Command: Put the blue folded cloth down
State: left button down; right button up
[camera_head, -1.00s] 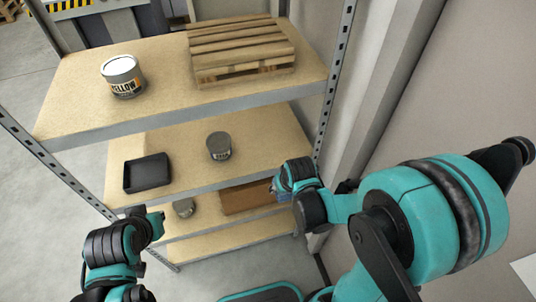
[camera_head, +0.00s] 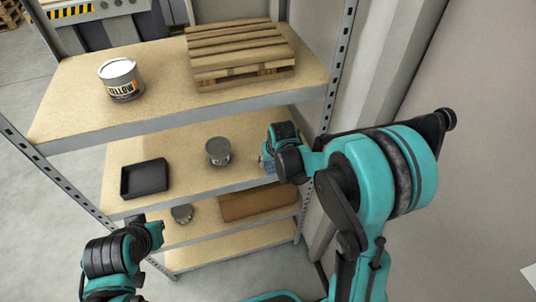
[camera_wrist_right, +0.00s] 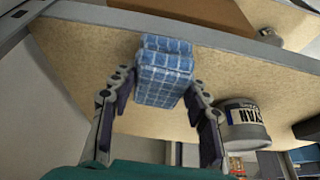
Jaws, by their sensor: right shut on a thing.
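The blue checked folded cloth (camera_wrist_right: 163,75) is between the two fingers of my right gripper (camera_wrist_right: 160,95) in the right wrist view, which is shut on it. In the head view a sliver of the cloth (camera_head: 268,165) shows beside my right gripper (camera_head: 270,158), at the right end of the middle shelf (camera_head: 185,145). I cannot tell whether the cloth touches the board. My left gripper (camera_head: 155,235) is low on the left, in front of the rack; its fingers are not clear.
A grey can (camera_head: 218,152) stands left of the right gripper; its CYAN label shows in the right wrist view (camera_wrist_right: 245,122). A black tray (camera_head: 145,179) is further left. Above are a yellow-labelled can (camera_head: 121,80) and a pallet (camera_head: 240,55). Below are a brown box (camera_head: 255,202) and another can (camera_head: 182,214).

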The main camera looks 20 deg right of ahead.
jog(key=w, duration=0.2)
jog(key=w+f+b, duration=0.1)
jog(key=w, duration=0.1)
jog(key=shift+w+f, duration=0.15)
jog(key=shift+w, duration=0.1)
jog(key=shift+c, duration=0.4)
jog(key=o, duration=1.1)
jog(key=shift+s, duration=0.1)
